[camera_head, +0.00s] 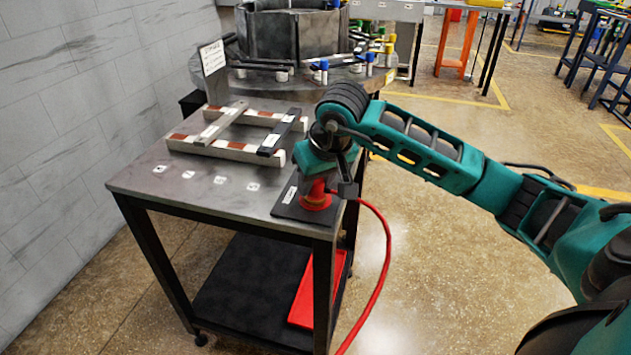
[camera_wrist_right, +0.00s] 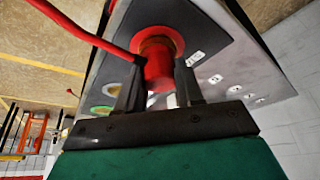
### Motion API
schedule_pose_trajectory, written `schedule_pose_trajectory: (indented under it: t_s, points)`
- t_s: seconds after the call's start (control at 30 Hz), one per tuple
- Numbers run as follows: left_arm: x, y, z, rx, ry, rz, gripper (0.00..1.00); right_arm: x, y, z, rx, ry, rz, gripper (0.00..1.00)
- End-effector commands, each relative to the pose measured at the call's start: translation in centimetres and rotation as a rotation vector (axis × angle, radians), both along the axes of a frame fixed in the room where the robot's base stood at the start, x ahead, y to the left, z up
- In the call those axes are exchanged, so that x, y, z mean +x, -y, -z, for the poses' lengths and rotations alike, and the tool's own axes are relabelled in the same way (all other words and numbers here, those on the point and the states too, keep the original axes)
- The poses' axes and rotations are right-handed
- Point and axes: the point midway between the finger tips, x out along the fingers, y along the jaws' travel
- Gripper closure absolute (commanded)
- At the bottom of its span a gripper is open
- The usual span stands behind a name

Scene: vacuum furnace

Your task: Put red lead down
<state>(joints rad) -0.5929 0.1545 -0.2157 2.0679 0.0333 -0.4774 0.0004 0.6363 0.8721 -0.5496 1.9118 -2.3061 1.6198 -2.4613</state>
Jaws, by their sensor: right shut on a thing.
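The red lead has a red cylindrical end (camera_head: 316,196) and a red cable (camera_head: 385,255) that hangs over the table's front right corner. My right gripper (camera_head: 322,178) is shut on the red end from above. In the right wrist view the red end (camera_wrist_right: 158,70) sits between the two dark fingers (camera_wrist_right: 158,88). Its flanged base is at the dark mat (camera_head: 292,205) on the table corner; whether it touches is hard to tell. The cable leaves to the left in the wrist view. My left gripper is not in view.
The metal table (camera_head: 170,205) carries a frame of pale bars (camera_head: 225,150) with one dark bar, several small white labels and a sign (camera_head: 213,58). A red item (camera_head: 305,290) lies on the lower shelf. A round furnace part stands behind, and a tiled wall is at left.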

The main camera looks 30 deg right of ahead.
Motion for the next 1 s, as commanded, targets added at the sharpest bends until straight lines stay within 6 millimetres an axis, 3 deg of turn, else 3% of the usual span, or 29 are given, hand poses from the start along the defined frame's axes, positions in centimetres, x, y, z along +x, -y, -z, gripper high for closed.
schedule_pose_trajectory:
  t_s: [0.33, 0.37, 0.6, 0.87, 1.0]
  points:
    - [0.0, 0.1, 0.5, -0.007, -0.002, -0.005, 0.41, 0.1, 0.1, 0.3, -0.001, 0.003, 0.001, 0.99]
    - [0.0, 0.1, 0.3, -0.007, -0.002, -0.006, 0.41, 0.0, 0.0, 0.2, -0.001, 0.002, 0.001, 0.61]
    - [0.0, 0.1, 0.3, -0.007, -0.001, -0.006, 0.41, 0.0, 0.0, 0.2, 0.0, 0.002, 0.001, 0.38]
    - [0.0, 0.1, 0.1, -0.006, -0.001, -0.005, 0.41, 0.0, 0.0, 0.0, 0.0, 0.002, 0.001, 0.38]
    - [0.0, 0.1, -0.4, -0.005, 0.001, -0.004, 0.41, -0.2, 0.0, -1.2, -0.001, 0.006, 0.001, 0.38]
